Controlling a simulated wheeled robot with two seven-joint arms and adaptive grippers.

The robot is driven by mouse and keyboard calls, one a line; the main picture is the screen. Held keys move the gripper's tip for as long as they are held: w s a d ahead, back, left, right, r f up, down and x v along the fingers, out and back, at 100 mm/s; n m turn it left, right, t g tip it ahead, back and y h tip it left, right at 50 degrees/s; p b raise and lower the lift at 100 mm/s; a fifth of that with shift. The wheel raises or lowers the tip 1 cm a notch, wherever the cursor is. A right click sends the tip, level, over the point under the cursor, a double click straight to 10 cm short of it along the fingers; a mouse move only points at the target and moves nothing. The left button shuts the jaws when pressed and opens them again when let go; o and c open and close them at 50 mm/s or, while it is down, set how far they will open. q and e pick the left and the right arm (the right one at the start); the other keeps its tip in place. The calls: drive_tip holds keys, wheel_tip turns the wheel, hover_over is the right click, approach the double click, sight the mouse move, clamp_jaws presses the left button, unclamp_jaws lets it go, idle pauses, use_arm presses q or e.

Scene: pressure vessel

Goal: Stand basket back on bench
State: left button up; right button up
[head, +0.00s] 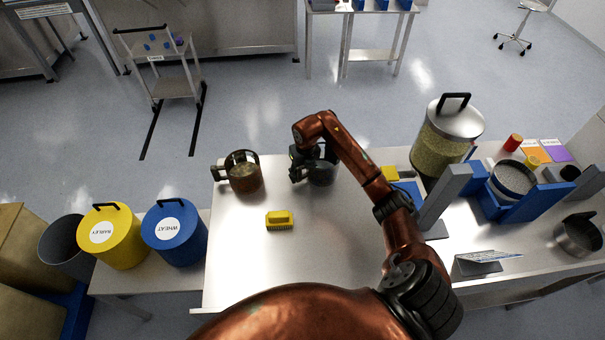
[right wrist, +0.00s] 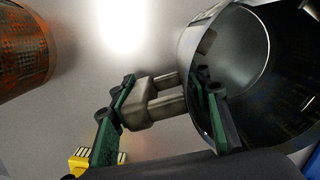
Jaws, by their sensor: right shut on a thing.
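A dark steel basket (head: 323,173) is at the far middle of the bench (head: 330,250), partly hidden by my right arm and gripper. My right gripper (head: 302,170) is shut on the basket's grey side handle (right wrist: 148,103). In the right wrist view the green fingers (right wrist: 165,108) are on either side of this handle, and the basket's round open mouth (right wrist: 240,60) shows at the right. The basket looks close to upright; I cannot tell whether its base touches the bench. My left gripper is not in view.
A copper-coloured basket (head: 246,176) stands left of the held one. A yellow brush (head: 280,220) lies nearer on the bench. A tall lidded jar (head: 445,140) and a blue stand (head: 530,205) are at the right. Yellow (head: 110,238) and blue (head: 175,235) bins stand left. The front middle is clear.

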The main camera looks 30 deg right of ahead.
drive_tip(key=shift+s+r, duration=0.15)
drive_tip(key=shift+s, duration=0.15)
drive_tip(key=o, duration=1.2)
drive_tip(key=shift+f, duration=0.2)
drive_tip(key=o, duration=0.5)
drive_tip(key=shift+c, duration=0.2)
drive_tip(key=shift+r, duration=0.25)
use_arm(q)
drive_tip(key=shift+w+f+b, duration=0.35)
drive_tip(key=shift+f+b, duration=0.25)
use_arm(e)
wheel_tip(320, 180, up, 12)
drive_tip(key=s, duration=0.1)
drive_tip(key=shift+s, duration=0.15)
